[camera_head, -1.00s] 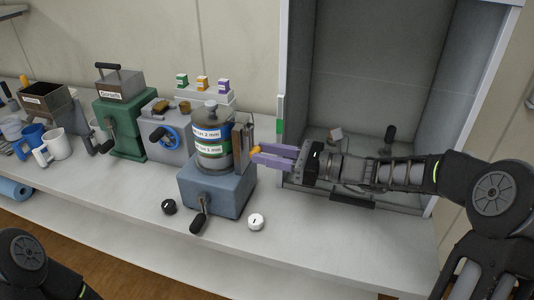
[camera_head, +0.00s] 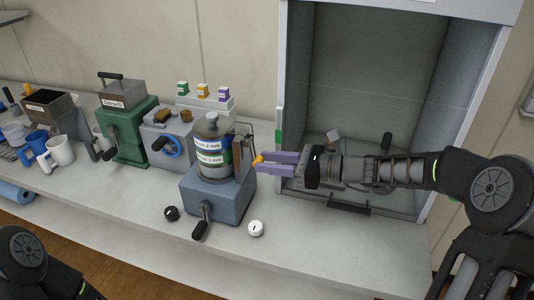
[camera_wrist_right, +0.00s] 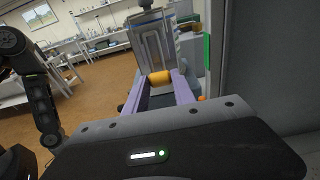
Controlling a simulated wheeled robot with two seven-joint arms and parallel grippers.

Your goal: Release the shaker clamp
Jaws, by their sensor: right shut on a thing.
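The shaker has a blue-grey base (camera_head: 217,196) and a sieve jar (camera_head: 209,150) with green and blue labelled bands and a grey lid. Its metal clamp (camera_head: 239,157) stands along the jar's right side. It also shows in the right wrist view (camera_wrist_right: 154,46). My right gripper (camera_head: 263,160) reaches in from the right with purple fingers. It is shut on the clamp's orange handle (camera_head: 258,159), which shows between the fingertips in the right wrist view (camera_wrist_right: 159,77). My left gripper is out of view; only part of that arm shows.
A black knob (camera_head: 171,213), a black-handled crank (camera_head: 201,228) and a white knob (camera_head: 256,229) are at the shaker's front. A green machine (camera_head: 127,134) and mugs (camera_head: 60,150) stand left. An open cabinet (camera_head: 370,75) is behind my right arm. The front right counter is clear.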

